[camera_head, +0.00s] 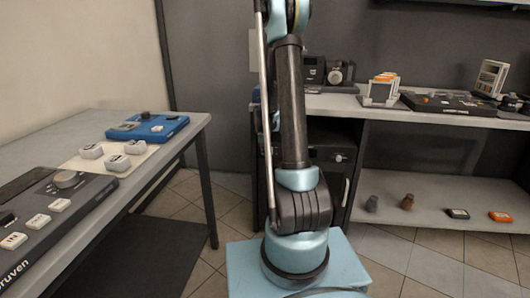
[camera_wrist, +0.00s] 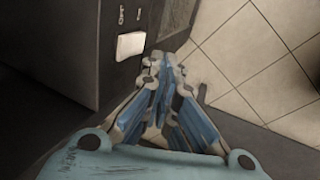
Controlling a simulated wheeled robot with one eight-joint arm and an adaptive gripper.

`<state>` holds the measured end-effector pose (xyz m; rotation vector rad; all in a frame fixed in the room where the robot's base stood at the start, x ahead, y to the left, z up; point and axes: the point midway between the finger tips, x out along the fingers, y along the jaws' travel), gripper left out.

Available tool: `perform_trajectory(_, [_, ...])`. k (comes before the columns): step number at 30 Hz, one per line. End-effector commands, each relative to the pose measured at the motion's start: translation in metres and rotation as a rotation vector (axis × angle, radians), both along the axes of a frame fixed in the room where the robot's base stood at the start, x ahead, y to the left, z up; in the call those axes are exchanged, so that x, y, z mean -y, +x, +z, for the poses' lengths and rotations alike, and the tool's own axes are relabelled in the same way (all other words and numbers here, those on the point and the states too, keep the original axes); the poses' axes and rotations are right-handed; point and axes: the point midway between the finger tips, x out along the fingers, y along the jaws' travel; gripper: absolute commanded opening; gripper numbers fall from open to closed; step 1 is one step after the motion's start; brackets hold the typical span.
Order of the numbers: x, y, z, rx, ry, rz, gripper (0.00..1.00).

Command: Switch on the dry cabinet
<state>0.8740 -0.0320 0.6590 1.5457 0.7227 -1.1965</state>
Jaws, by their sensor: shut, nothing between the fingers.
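The dry cabinet (camera_head: 335,138) is a dark box under the counter in the head view, partly hidden behind my arm. In the wrist view its dark body (camera_wrist: 45,45) fills the upper left. A white rocker switch (camera_wrist: 130,45) sits on its front panel, with small markings beside it, one of which seems to read OFF. My gripper (camera_wrist: 163,62) is shut and empty, its fingertips just to the lower right of the switch. I cannot tell whether they touch the panel or which way the switch is set. In the head view my gripper is hidden.
A counter (camera_head: 350,104) with devices on it runs along the back wall. A low shelf (camera_head: 435,204) at the right holds several small items. A table (camera_head: 181,142) with a blue device (camera_head: 150,127) and a grey console (camera_head: 50,215) stands at the left. Tiled floor lies between.

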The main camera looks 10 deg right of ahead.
Motion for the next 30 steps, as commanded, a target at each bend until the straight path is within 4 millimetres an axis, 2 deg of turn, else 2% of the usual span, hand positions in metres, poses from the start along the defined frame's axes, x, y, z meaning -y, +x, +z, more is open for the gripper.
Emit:
perform_trajectory(1, [-0.004, -0.007, 0.001, 0.0, 0.0, 0.001, 0.0])
perform_trajectory(21, [-0.014, -0.032, 0.082, -0.001, 0.001, 0.002, 0.0])
perform_trajectory(30, [-0.015, -0.036, 0.095, -0.001, 0.001, 0.002, 0.0])
